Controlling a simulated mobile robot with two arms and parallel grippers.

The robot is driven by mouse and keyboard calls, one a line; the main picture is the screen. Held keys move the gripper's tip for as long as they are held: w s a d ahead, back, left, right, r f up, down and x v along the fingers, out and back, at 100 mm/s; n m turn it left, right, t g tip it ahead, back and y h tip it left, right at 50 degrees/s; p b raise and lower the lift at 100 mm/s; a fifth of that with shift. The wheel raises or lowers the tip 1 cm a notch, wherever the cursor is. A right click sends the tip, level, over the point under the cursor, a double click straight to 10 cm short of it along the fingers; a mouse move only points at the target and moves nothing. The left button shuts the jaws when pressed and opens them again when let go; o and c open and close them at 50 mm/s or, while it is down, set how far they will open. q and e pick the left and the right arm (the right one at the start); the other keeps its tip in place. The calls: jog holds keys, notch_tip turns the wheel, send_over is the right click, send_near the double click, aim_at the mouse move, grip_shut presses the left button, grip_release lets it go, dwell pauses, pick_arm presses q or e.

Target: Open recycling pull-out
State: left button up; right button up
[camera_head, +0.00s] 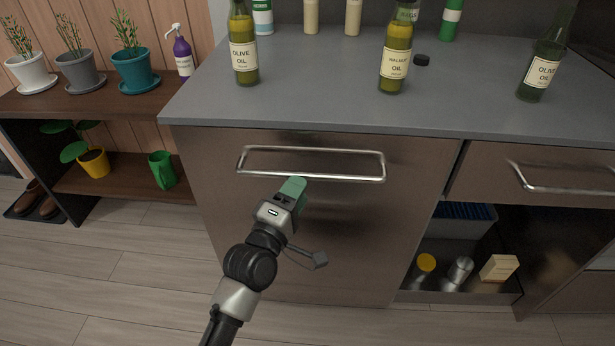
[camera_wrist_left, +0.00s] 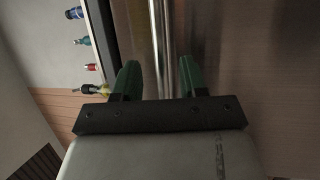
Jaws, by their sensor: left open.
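The recycling pull-out front (camera_head: 300,240) is a wide brown metallic panel under the grey counter. It looks shut, flush below the countertop edge. Its long silver bar handle (camera_head: 330,178) runs across near the top. My left gripper (camera_head: 293,186), with green fingers, is at the handle's lower bar, left of its middle. In the left wrist view, the gripper (camera_wrist_left: 160,78) is open and the silver bar (camera_wrist_left: 160,45) passes between its two fingers, with gaps visible on both sides. My right gripper is not in view.
Oil bottles (camera_head: 395,60) stand on the counter (camera_head: 310,95) above. At right are a drawer with a bar handle (camera_head: 560,188) and an open lower compartment holding a bin and jars (camera_head: 424,268). A plant shelf (camera_head: 90,103) stands left. The floor (camera_head: 120,270) in front is clear.

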aim_at(308, 176)
pick_arm(q)
jog(key=x, duration=0.4)
jog(key=shift+w+d, duration=0.1)
jog(key=shift+w, duration=0.25)
jog(key=shift+w+d, duration=0.1)
jog(key=shift+w, duration=0.05)
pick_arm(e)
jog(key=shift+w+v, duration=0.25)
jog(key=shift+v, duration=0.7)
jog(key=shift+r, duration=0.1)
pick_arm(q)
grip_shut()
